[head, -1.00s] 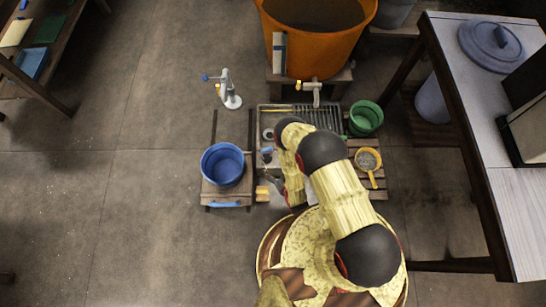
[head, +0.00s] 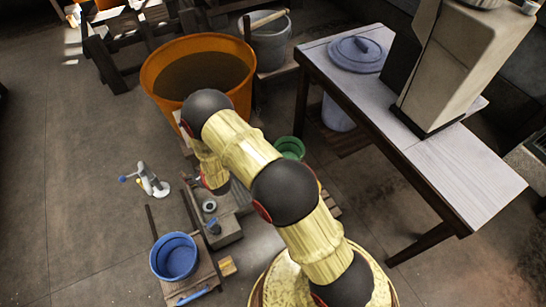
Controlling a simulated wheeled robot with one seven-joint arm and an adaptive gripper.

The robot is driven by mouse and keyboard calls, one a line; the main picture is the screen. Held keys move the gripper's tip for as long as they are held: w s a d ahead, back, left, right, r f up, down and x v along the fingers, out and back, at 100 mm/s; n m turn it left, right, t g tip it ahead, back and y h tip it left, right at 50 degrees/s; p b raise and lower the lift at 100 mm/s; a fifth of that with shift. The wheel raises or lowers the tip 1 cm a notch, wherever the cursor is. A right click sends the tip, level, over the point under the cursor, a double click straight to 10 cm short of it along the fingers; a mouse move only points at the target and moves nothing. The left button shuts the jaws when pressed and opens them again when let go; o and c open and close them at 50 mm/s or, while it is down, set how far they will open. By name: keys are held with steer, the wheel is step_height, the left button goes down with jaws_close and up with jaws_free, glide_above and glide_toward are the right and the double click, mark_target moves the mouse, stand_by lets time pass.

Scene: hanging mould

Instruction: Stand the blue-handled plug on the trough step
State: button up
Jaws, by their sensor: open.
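A small blue-topped piece (head: 212,226), probably the blue-handled plug, stands on the grey trough's near end. It is too small to make out its shape. The grey trough (head: 228,236) has a round grey ring or hole (head: 209,205) just beyond that piece. Which part of the trough is the step I cannot tell. My arm arches over the trough's far part, its wrist pointing down just beyond the ring. The fingers of my gripper are hidden behind the arm.
A blue bucket (head: 174,257) sits on a low wooden stand left of the trough. A white tap stand (head: 152,181) is farther left. The orange tub (head: 163,92) is behind, a green bucket (head: 290,147) right.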

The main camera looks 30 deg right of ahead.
steer(key=w+d+r+g+h, duration=0.1)
steer(key=d+r, duration=0.1)
steer(key=r, duration=0.7)
steer(key=d+r, duration=0.2)
steer(key=r, duration=0.7)
steer(key=s+d+r+m+g, duration=0.1)
steer(key=s+d+r, duration=0.15)
steer(key=r, duration=0.55)
steer(key=s+d+r, duration=0.2)
steer(key=s+r, duration=0.2)
steer(key=r, duration=0.3)
steer(key=s+d+r+m+g+h, duration=0.1)
steer(key=s+d+r, duration=0.2)
steer(key=s+r, duration=0.6)
steer(key=s+d+r, duration=0.1)
steer(key=s+r, duration=0.1)
steer(key=s, duration=0.7)
steer(key=s+d+r+g, duration=0.1)
steer(key=s+r, duration=0.1)
steer(key=s, duration=0.6)
steer(key=s+d+r+m+g, duration=0.1)
steer(key=s+d+r, duration=0.1)
steer(key=s, duration=0.7)
steer(key=shift+s+r+h, duration=0.3)
steer(key=shift+h, duration=0.1)
